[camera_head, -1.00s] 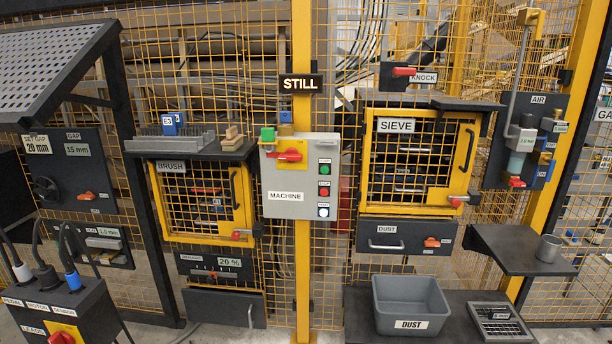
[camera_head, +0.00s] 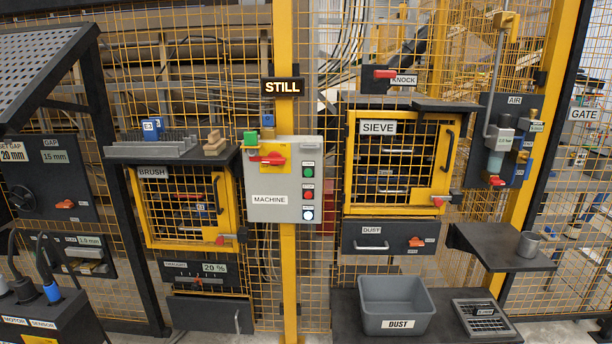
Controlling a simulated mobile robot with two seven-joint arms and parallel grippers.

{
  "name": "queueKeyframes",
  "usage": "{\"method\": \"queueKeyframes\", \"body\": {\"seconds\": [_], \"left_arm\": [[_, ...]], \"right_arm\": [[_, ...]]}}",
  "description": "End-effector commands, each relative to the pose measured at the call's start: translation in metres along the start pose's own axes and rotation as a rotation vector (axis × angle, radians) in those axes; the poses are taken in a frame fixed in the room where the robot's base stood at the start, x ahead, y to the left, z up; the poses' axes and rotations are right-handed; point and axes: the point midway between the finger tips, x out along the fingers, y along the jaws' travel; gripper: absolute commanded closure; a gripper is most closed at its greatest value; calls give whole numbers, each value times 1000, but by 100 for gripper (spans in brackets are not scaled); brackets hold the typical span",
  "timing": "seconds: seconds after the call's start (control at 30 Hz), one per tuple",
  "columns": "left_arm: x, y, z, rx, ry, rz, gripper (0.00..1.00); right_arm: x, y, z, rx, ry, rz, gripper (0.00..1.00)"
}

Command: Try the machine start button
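The grey machine box (camera_head: 285,180) labelled MACHINE is mounted on the yellow post in the middle of the head view. On its right side are a green button (camera_head: 308,173), a red button (camera_head: 308,195) and a white lit button (camera_head: 308,215); their small labels are too small to read. A red rotary handle (camera_head: 268,159) sits on a yellow plate at its upper left, with a green block (camera_head: 250,138) above. Neither of my grippers shows in the view.
The brush door (camera_head: 188,207) is left of the box and the sieve door (camera_head: 396,160) right; both look closed. A grey DUST bin (camera_head: 396,306) stands on a low dark shelf. A small shelf (camera_head: 500,246) with a metal cup (camera_head: 529,244) juts out at right.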

Motion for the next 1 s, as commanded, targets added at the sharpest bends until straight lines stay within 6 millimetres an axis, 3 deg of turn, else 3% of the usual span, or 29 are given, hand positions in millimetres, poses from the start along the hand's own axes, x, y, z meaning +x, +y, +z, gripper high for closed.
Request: {"method": "queueKeyframes", "body": {"seconds": [0.33,0.63,1.0], "left_arm": [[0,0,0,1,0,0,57],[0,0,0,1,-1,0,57],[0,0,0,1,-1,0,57]], "right_arm": [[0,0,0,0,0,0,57],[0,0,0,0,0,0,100],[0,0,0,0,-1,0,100]]}}
